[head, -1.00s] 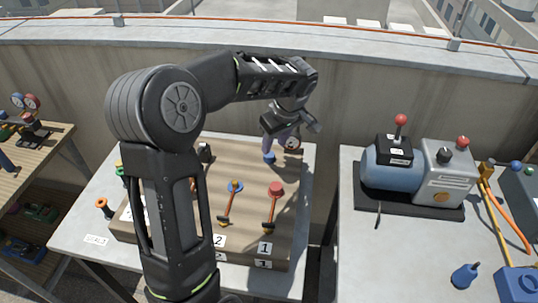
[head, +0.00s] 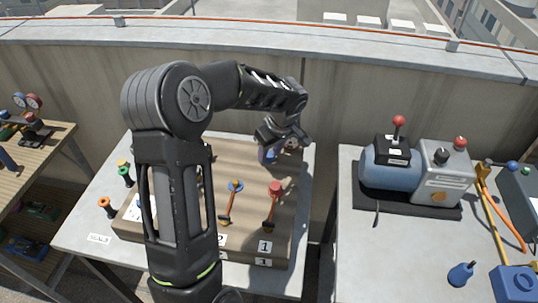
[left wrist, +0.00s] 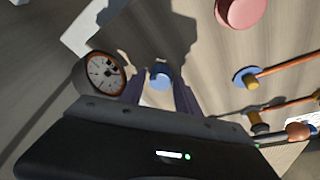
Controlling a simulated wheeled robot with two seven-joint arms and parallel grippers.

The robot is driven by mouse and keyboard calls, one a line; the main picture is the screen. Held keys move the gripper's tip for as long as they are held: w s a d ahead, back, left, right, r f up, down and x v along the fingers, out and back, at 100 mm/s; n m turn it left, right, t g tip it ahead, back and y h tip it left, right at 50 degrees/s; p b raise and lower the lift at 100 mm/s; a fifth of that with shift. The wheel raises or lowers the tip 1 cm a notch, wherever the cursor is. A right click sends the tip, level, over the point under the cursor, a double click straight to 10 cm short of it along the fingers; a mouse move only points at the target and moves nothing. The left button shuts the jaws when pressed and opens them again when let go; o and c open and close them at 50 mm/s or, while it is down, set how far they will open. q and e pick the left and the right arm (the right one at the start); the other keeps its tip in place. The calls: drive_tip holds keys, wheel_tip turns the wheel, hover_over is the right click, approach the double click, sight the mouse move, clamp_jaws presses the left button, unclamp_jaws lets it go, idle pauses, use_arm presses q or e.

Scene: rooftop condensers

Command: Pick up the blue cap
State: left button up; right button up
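The blue cap (head: 269,156) stands at the back of the wooden board (head: 222,160), partly hidden under my left gripper (head: 272,143) in the head view. In the left wrist view the blue cap (left wrist: 160,74) shows in the gap beyond and between the two purple-grey fingers of my left gripper (left wrist: 158,92). The fingers are apart, with no contact on the cap visible. My right gripper is in neither view.
A round gauge (left wrist: 101,72) is close beside the left gripper. A red knob (head: 275,187) and a blue disc with an orange lever (head: 235,186) are on the board nearer me. A blue-grey pump (head: 390,168) stands on the right table.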

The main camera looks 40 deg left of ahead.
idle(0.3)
use_arm(q)
clamp_jaws()
idle(0.3)
